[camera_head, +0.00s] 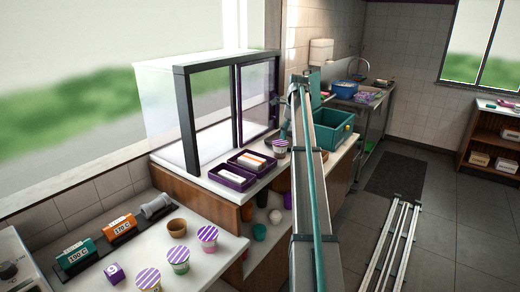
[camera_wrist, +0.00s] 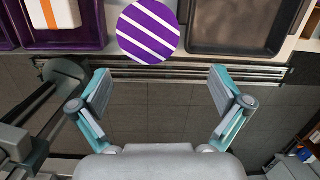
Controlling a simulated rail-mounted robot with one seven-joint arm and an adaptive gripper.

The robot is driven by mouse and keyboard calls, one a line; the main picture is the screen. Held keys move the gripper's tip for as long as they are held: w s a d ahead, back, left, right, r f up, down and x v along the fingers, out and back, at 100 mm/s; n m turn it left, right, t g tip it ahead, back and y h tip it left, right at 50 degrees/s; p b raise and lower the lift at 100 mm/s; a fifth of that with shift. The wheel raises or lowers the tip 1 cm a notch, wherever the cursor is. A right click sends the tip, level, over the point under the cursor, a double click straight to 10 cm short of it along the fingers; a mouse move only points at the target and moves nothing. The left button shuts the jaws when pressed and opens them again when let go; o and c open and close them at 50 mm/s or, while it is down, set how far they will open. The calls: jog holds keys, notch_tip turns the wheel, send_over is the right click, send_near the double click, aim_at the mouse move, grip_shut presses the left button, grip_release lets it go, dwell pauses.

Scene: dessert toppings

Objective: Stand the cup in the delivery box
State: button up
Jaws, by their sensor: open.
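A cup with a purple-and-white striped lid (camera_head: 280,145) stands upright on the far counter, right of the purple trays. In the wrist view its round lid (camera_wrist: 148,32) lies ahead of my gripper (camera_wrist: 160,88), which is open and empty, fingers spread wide. The cup is beyond the fingertips, not between them. In the head view my arm and column hide most of the gripper. A teal open box (camera_head: 333,125) stands right of this cup. Three similar striped cups (camera_head: 208,236) stand on the near counter. I cannot tell which box is the delivery box.
Two purple trays (camera_head: 232,180) hold white packages with orange bands; one tray (camera_wrist: 85,38) borders the cup on the left in the wrist view. A dark grey tray (camera_wrist: 198,42) borders it on the right. A framed glass case (camera_head: 185,120) stands behind.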

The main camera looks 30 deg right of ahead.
aim_at(281, 143)
jog(key=shift+m, duration=0.4)
jog(key=a+r, duration=0.1)
jog(key=w+a+r, duration=0.1)
jog(key=r, duration=0.1)
jog(key=shift+w+a+r, duration=0.15)
jog(key=shift+w+r, duration=0.05)
jog(key=shift+r, duration=0.05)
jog(key=shift+a+f+g, duration=0.15)
jog(key=shift+f+g, duration=0.05)
jog(key=shift+g, duration=0.1)
jog(key=f, duration=0.1)
jog(key=f+p, duration=0.1)
jog(key=f, duration=0.1)
jog(key=f+p, duration=0.1)
jog(key=f, duration=0.1)
jog(key=shift+w, duration=0.3)
jog(key=shift+f+p, duration=0.6)
jog(key=shift+f, duration=0.25)
jog(key=shift+w+f+p, duration=0.15)
jog(key=shift+f+p, duration=0.5)
jog(key=shift+f, duration=1.15)
jog(key=c, duration=1.4)
jog(key=shift+r, duration=0.1)
